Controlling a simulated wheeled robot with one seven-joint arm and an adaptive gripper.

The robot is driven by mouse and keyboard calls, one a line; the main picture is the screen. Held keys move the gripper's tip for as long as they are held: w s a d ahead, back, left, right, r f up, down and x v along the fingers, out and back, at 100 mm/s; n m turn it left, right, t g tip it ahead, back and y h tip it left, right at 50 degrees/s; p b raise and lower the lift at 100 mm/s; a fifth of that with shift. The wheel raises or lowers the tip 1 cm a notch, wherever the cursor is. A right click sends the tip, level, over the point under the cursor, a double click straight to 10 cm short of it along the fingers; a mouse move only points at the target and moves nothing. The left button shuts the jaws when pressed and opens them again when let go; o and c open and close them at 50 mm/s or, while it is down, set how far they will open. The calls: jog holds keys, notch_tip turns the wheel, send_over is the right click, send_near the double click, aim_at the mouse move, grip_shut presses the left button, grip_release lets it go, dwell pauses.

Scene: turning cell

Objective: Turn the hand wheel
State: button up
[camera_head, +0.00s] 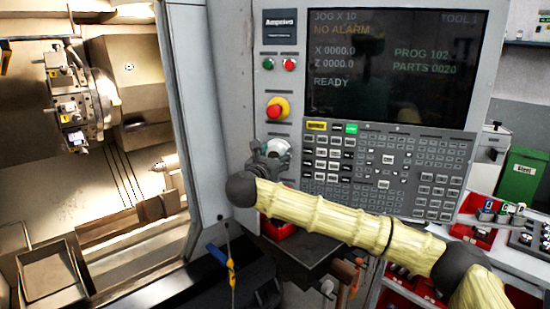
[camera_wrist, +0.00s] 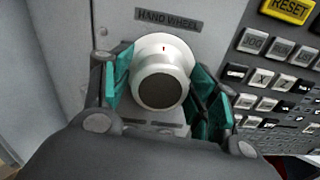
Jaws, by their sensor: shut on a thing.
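The hand wheel (camera_wrist: 162,80) is a white round knob with a dark grey face, on the grey control panel under a HAND WHEEL label (camera_wrist: 168,20).
The keypad (camera_head: 385,170) lies just right of the wheel, below a screen (camera_head: 395,65) reading NO ALARM and READY. A red emergency button (camera_head: 276,110) sits above the wheel. The lathe's turret (camera_head: 85,100) shows at left. A small table (camera_head: 300,252) stands below.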

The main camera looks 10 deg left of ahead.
jog(key=n+b, duration=0.3)
jog(key=shift+f, duration=0.1)
jog(key=shift+n+b, duration=0.85)
jog(key=shift+n, duration=0.75)
jog(key=o, duration=0.8)
jog(key=shift+c, duration=0.2)
jog(key=shift+s, duration=0.1)
jog(key=s+a, duration=0.1)
jog(key=s, duration=1)
jog(key=shift+s+a, duration=0.2)
jog(key=shift+s, duration=0.15)
